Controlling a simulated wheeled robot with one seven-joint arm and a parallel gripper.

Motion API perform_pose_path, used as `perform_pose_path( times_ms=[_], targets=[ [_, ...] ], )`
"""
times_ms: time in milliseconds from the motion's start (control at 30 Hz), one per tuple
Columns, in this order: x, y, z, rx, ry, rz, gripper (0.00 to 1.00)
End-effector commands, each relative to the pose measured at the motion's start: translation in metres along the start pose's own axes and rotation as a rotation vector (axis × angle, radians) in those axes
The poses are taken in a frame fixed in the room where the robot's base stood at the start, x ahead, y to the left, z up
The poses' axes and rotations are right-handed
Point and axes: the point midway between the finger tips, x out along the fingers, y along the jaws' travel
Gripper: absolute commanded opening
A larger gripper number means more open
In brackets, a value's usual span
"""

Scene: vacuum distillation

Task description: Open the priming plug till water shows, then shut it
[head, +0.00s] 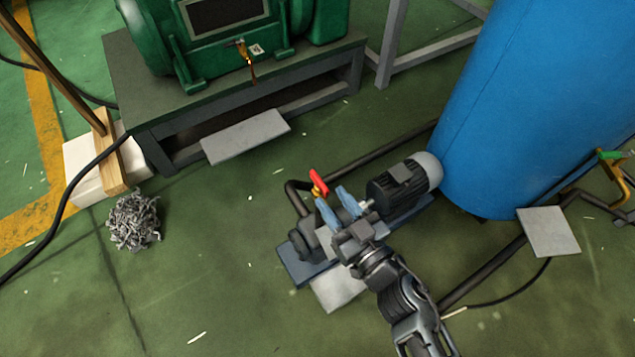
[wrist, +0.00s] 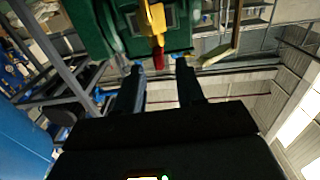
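My gripper (head: 333,199) is over the small pump (head: 311,244) on the floor in the head view. Its two blue fingers stand apart, with nothing visibly held. A red handle (head: 318,181) on a small brass fitting stands just beyond the fingertips, by the pump's pipe. In the wrist view my gripper (wrist: 160,73) is open, and a red piece (wrist: 158,58) below a yellow body (wrist: 153,20) lines up with the gap between the fingers. I cannot tell whether it touches them. I cannot make out a separate priming plug; my gripper hides part of the pump. No water is visible.
The pump's motor (head: 397,187) and a large blue tank (head: 541,90) are to the right. A green machine (head: 225,30) stands on a grey bench (head: 135,75) behind. A tangled metal heap (head: 134,221) lies at left. Dark pipes run beside the pump.

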Motion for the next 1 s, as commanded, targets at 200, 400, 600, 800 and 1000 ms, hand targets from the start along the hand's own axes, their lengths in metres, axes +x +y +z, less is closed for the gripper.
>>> perform_pose_path(
  times_ms=[200,400,600,800,1000],
  targets=[
    [0.025,-0.001,0.002,-0.001,0.003,-0.006,0.38],
    [0.056,-0.001,0.002,-0.001,0.003,-0.005,0.38],
    [0.076,-0.001,0.002,0.0,0.001,-0.004,0.38],
    [0.08,-0.001,0.001,-0.001,0.0,-0.004,0.38],
    [0.08,-0.001,0.001,-0.001,0.0,-0.003,0.34]
  ],
)
